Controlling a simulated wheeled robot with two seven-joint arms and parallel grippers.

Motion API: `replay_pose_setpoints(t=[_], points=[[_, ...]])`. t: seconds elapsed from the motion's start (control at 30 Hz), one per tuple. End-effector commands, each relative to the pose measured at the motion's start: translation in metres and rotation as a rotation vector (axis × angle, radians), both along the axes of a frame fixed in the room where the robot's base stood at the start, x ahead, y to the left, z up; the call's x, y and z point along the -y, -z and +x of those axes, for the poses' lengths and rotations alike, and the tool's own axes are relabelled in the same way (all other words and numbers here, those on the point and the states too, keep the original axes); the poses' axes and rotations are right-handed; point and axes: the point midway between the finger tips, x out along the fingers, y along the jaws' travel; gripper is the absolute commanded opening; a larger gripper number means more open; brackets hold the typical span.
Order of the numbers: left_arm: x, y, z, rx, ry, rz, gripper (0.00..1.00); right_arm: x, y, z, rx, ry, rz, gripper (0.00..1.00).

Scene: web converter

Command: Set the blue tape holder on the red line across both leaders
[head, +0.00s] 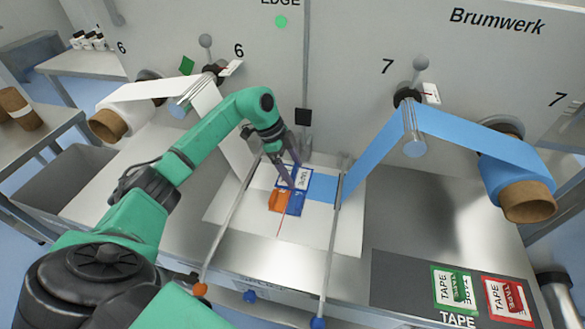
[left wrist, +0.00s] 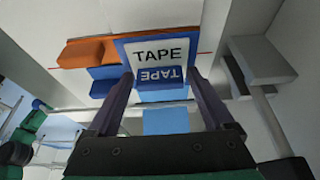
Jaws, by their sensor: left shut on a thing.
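The blue tape holder (head: 304,180) has a white TAPE label and shows close up in the left wrist view (left wrist: 160,83). My left gripper (head: 289,182) is shut on it, one finger on each side. An orange block (head: 278,200) sits against its left side; I cannot tell whether it is part of the holder. The red line (head: 281,228) shows in front of the holder on the white plate, and the holder covers part of it. The blue leader (head: 320,188) ends beside the holder's right side. The white leader (head: 228,130) comes down at the left. Whether the holder touches the plate is unclear. My right gripper is out of view.
Thin rods (head: 333,240) with blue and orange knobs flank the white plate (head: 345,240). Green (head: 455,290) and red (head: 508,300) tape holders lie on a dark mat (head: 400,285) at front right.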

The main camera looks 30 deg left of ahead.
Motion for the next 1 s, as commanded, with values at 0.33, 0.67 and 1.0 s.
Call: replay_pose_setpoints(t=[0.33, 0.67, 1.0], points=[[0.0, 0.008, 0.0, 0.0, -0.001, 0.0, 0.32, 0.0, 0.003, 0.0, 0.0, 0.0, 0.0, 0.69], [0.0, 0.01, 0.0, 0.0, -0.001, 0.0, 1.0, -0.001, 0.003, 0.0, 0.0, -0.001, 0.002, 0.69], [-0.001, -0.014, 0.001, 0.005, -0.001, 0.001, 1.0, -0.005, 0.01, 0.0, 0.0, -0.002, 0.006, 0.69]])
